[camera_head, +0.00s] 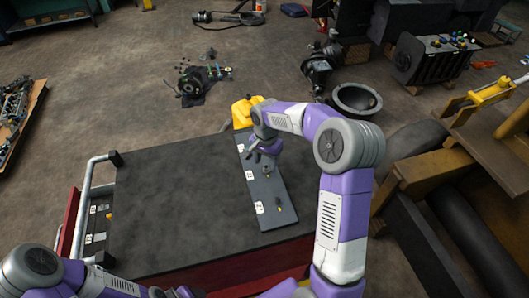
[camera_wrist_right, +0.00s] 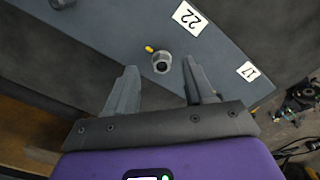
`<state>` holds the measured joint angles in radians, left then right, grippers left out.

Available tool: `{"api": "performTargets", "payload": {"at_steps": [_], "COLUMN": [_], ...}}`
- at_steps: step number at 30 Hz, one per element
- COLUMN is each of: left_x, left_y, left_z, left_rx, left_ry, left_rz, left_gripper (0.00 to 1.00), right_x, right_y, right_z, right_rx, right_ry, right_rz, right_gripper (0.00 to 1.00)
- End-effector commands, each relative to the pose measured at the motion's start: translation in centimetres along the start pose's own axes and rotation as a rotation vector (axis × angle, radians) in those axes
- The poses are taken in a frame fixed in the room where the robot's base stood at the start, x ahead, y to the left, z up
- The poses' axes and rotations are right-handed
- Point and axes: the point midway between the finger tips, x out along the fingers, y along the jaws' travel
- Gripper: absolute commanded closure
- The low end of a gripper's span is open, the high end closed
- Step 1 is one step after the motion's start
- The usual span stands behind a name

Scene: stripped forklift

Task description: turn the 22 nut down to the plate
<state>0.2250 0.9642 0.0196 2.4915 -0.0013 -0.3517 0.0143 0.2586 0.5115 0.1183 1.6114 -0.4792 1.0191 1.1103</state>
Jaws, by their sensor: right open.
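The grey-blue plate (camera_head: 272,213) lies on the dark table top in the head view, with white labels along its left edge. In the right wrist view, a grey hex nut (camera_wrist_right: 162,63) with a dark centre stands on the plate near the white 22 label (camera_wrist_right: 189,17). A small yellow mark shows beside the nut. My right gripper (camera_wrist_right: 160,75) is open, its two fingers apart, with the nut in view between the fingertips. I cannot tell its height above the plate. My left arm is at the bottom left of the head view; its gripper (camera_head: 187,292) is partly cut off.
A 17 label (camera_wrist_right: 247,71) is at the plate's other end in the wrist view. A yellow object (camera_head: 243,112) stands beyond the plate. The table (camera_head: 180,190) left of the plate is clear.

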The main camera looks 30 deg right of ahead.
Motion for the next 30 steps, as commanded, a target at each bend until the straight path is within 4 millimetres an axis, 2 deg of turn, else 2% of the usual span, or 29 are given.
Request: {"api": "performTargets", "payload": {"at_steps": [1,6,17,27,30], "left_x": [0.2,0.4,0.5,0.5,0.6], "left_y": [-0.1,-0.1,-0.1,-0.1,-0.2], "left_z": [0.0,-0.1,-0.1,-0.1,-0.1], "left_rx": [0.0,0.0,0.0,0.0,0.0], "left_ry": [0.0,0.001,0.001,0.001,0.001], "left_rz": [0.0,0.0,0.0,0.0,0.0], "left_gripper": [0.45,0.45,0.45,0.45,0.45], "right_x": [0.9,2.5,2.8,2.8,2.8], "right_y": [0.0,0.0,0.0,0.0,-0.1], "right_z": [0.1,0.0,0.0,0.0,0.0], "right_rx": [-0.001,-0.001,0.0,-0.001,0.02], "right_ry": [-0.003,-0.001,0.0,0.0,0.001], "right_rz": [0.002,0.001,-0.001,0.0,-0.001], "right_gripper": [0.47,0.47,0.48,1.0,1.0]}}
